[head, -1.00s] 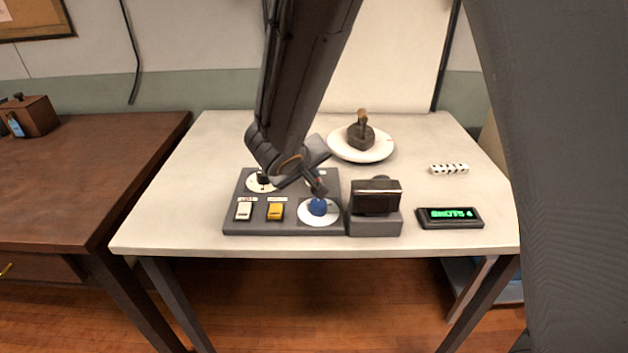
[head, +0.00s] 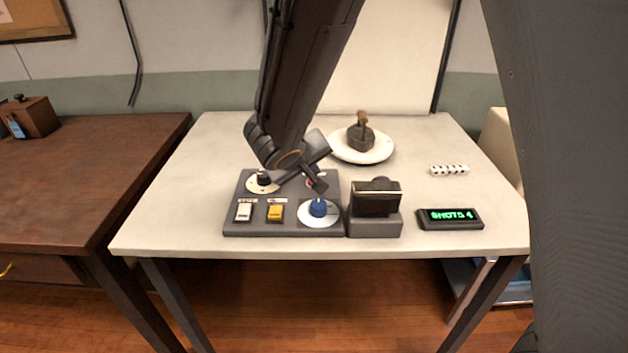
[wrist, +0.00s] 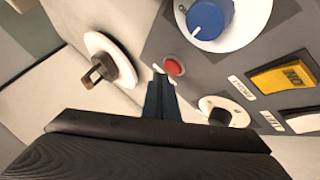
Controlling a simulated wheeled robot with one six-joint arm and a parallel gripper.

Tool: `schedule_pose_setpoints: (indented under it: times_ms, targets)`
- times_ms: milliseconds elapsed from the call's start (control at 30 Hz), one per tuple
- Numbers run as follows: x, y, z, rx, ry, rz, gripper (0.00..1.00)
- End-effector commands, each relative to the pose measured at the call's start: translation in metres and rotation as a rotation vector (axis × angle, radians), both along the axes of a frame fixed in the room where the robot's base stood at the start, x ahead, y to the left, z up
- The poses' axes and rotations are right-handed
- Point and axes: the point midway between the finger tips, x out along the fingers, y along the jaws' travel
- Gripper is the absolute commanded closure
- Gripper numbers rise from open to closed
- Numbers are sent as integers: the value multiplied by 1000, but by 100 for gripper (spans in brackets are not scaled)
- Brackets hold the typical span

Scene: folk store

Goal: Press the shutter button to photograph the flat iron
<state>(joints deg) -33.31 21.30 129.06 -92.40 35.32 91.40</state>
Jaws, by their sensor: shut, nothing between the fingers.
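The flat iron (head: 360,138), dark with a brown handle, stands on a round white plate (head: 344,153) at the back of the table. It also shows in the wrist view (wrist: 98,74). The small red round button (wrist: 174,67) sits on the grey control panel (head: 232,222) and is mostly hidden by my gripper in the head view. My gripper (wrist: 160,76) is shut and empty, its tips close beside the button in the wrist view; I cannot tell whether they touch. A boxy camera (head: 376,200) stands right of the panel. The display (head: 450,218) reads SHOTS 4.
The panel also carries a blue knob (head: 318,207), a black knob (head: 264,178), a yellow switch (head: 276,213) and a white switch (head: 243,212). The table's left part is clear. A brown desk (head: 90,170) adjoins at left.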

Motion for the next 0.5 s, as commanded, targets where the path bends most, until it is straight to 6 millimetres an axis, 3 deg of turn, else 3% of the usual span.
schedule_pose_setpoints:
  times_ms: [333, 500]
  targets:
    - [0, 0, 3, 0, -1, 1, 100]
    - [0, 0, 18, 2, -2, 0, 100]
